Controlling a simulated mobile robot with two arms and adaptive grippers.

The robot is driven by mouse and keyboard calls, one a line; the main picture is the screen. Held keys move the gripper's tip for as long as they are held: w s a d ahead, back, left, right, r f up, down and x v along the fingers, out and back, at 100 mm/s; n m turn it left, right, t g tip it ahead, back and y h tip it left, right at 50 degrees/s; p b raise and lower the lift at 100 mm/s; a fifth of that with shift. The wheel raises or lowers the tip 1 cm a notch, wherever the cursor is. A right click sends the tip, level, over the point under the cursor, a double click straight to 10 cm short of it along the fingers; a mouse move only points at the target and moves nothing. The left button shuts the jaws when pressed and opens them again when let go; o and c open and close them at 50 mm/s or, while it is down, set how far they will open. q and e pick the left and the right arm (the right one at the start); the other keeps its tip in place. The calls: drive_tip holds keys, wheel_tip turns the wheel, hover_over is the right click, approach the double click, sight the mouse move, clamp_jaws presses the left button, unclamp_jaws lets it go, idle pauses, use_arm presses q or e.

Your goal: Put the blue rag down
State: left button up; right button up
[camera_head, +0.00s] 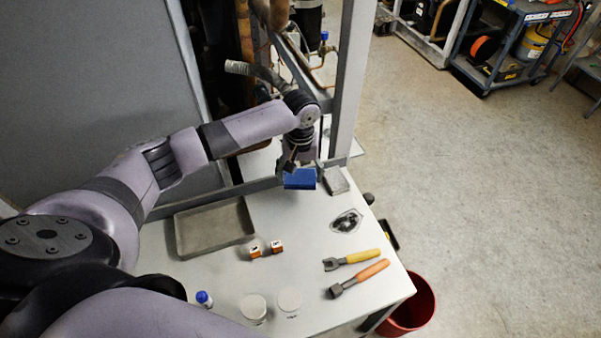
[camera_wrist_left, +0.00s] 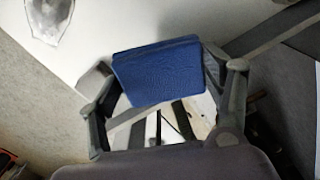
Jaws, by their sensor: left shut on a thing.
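The blue rag (camera_head: 299,179) is a folded blue block at the far end of the white table (camera_head: 330,230). My left gripper (camera_head: 290,165) is above it, with its fingers shut on it. In the left wrist view the rag (camera_wrist_left: 158,72) sits between the two fingers of the left gripper (camera_wrist_left: 165,95). I cannot tell whether the rag touches the table. My right gripper is not in view.
A grey block (camera_head: 336,181) lies just right of the rag. A rack post (camera_head: 350,80) rises behind. A red bucket (camera_head: 413,308) stands below.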

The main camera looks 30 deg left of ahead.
sight(301, 176)
use_arm(q)
drive_tip(key=shift+f, duration=0.1)
drive_tip(key=shift+f, duration=0.5)
drive_tip(key=o, duration=1)
drive_tip(key=shift+o, duration=0.2)
drive_tip(key=shift+r, duration=0.15)
drive_tip(key=shift+w+r, duration=0.1)
drive_tip(key=shift+r, duration=0.2)
wheel_tip(301, 176, up, 12)
drive_tip(key=b, duration=0.2)
drive_tip(key=shift+r, duration=0.2)
